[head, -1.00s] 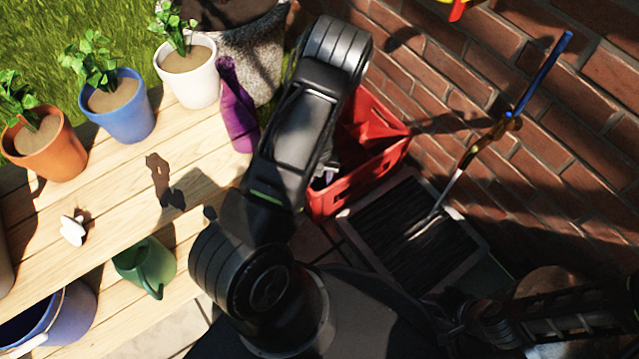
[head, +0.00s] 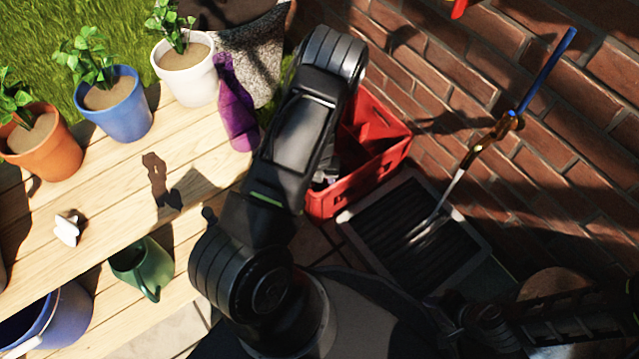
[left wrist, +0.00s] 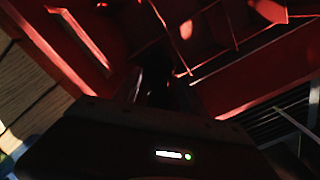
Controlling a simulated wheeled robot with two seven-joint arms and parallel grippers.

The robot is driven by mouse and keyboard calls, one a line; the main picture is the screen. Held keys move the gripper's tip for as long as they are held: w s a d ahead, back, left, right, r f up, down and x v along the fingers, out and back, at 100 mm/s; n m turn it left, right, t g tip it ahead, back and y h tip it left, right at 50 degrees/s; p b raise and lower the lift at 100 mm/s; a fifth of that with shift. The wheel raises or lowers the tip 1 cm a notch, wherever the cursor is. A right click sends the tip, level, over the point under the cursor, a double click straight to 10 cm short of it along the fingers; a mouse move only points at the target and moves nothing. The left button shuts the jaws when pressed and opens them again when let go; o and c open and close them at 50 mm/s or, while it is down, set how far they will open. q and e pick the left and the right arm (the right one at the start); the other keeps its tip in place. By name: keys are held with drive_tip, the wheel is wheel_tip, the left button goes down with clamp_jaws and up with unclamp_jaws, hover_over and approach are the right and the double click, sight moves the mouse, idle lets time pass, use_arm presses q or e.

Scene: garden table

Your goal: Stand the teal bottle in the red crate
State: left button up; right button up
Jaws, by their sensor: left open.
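The red crate (head: 372,150) stands on the ground against the brick wall, partly hidden behind my left arm. My left gripper (left wrist: 158,88) is open and down in the crate; dark shadow hides most of its fingers, and in the head view my own arm covers it. The red crate walls and dividers (left wrist: 235,95) surround it in the left wrist view. I cannot make out the teal bottle in either view; the crate's inside is dark and partly covered. My right gripper (head: 470,318) is low on the right in deep shadow, its jaws unclear.
A purple bottle (head: 237,115) stands on the wooden bench (head: 110,195), close to my left arm. Potted plants line the bench's back. A green watering can (head: 145,268) is below. A grey ribbed-top box (head: 470,238) stands right of the crate.

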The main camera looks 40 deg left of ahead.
use_arm(q)
wheel_tip(320, 180, up, 12)
drive_tip(key=p, duration=0.5)
drive_tip(key=shift+f, duration=0.15)
